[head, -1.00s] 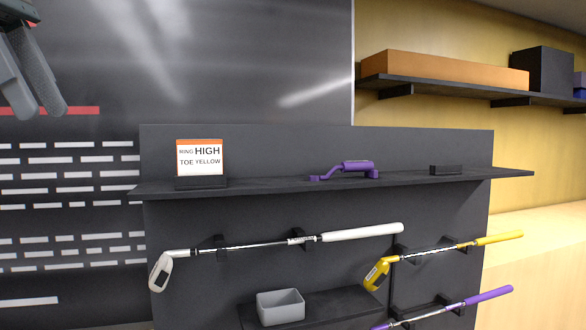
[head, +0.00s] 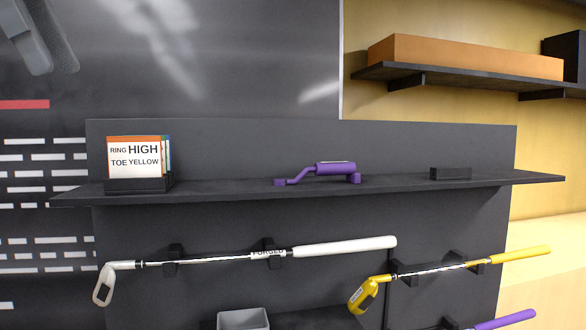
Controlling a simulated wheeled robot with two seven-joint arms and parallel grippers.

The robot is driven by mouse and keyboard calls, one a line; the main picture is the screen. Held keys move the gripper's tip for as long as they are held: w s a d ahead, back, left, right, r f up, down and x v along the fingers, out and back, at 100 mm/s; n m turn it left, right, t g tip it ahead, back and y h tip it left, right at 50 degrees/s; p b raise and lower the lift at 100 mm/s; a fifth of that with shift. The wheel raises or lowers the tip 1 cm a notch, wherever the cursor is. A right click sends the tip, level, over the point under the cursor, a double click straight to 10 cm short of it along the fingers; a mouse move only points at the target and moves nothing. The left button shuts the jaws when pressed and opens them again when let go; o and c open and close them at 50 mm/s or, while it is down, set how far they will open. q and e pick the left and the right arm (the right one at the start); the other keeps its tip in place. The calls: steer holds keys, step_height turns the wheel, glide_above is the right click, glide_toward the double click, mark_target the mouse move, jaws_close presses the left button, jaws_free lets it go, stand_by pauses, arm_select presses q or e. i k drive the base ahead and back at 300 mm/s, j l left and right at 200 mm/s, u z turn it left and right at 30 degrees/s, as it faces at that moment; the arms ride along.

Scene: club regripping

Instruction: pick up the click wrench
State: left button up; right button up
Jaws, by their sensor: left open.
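A purple tool with a thick body and a thin bent arm at its left end, which looks like the click wrench (head: 335,169), lies on the dark upper shelf (head: 400,178) near the middle of the head view. It sits on small purple supports. My left gripper (head: 55,71) is at the top left corner, far from the tool, with its two grey fingers apart and nothing between them. My right gripper is not in view.
A card holder (head: 138,185) with a "RING HIGH TOE YELLOW" card stands left on the shelf; a small black block (head: 450,173) lies right. Below hang a white club (head: 345,246) and a yellow club (head: 520,253). A grey bin (head: 243,319) stands lower.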

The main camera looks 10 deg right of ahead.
mark_target(348, 168)
steer(key=i+l, duration=0.1)
steer(key=l, duration=0.25)
steer(key=i+l, duration=0.1)
steer(key=l, duration=0.25)
steer(key=i+l, duration=0.15)
steer(key=l, duration=0.2)
steer(key=i+l, duration=0.1)
steer(key=l, duration=0.25)
steer(key=i+l, duration=0.1)
steer(key=l, duration=0.25)
